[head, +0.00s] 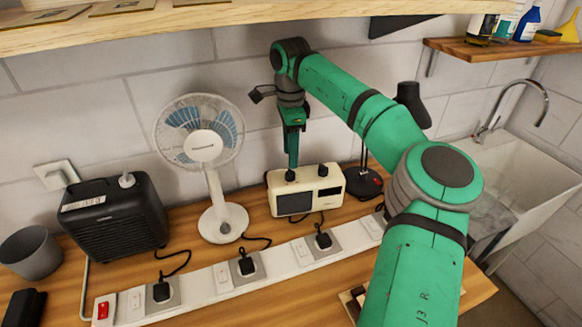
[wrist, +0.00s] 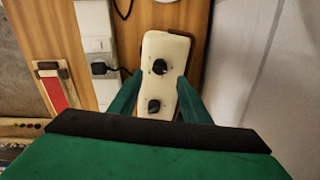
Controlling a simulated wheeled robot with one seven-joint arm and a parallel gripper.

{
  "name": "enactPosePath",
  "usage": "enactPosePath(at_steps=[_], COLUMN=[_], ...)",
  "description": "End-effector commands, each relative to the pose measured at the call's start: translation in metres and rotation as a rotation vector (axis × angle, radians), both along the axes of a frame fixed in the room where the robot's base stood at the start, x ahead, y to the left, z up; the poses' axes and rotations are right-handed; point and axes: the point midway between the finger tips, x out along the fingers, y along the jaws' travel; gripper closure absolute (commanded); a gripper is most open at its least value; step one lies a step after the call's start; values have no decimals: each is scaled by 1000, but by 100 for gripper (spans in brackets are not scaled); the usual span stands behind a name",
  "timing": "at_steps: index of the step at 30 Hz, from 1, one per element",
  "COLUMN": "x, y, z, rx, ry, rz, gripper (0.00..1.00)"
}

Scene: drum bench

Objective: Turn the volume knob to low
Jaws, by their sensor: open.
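A small cream radio (head: 330,188) stands on the wooden bench with two black knobs on its top. The left knob (head: 290,175) is right under my gripper (head: 292,166); the right knob (head: 322,171) is clear of it. In the wrist view the cream radio top (wrist: 172,88) lies between my green fingers (wrist: 160,76). The upper knob (wrist: 160,67) sits between the open fingertips, and the lower knob (wrist: 153,106) is nearer the palm. I cannot tell whether the fingers touch a knob. No knob labels are readable.
A white fan (head: 222,220) and a black box with a pale knob (head: 110,215) stand left of the radio. A power strip (head: 205,285) with black plugs runs along the front. A dark lamp-like stand (head: 366,183) is close on the right; the tiled wall is behind.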

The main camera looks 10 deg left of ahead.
Motion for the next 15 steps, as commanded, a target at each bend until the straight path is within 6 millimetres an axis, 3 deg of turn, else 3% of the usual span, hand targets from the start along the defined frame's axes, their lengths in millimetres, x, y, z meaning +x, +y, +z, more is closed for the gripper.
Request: enactPosePath(at_steps=[7, 15], x=[-1, 0], y=[0, 0], z=[-42, -62], rx=[0, 1], ry=[2, 0], rz=[0, 0], gripper=[57, 57])
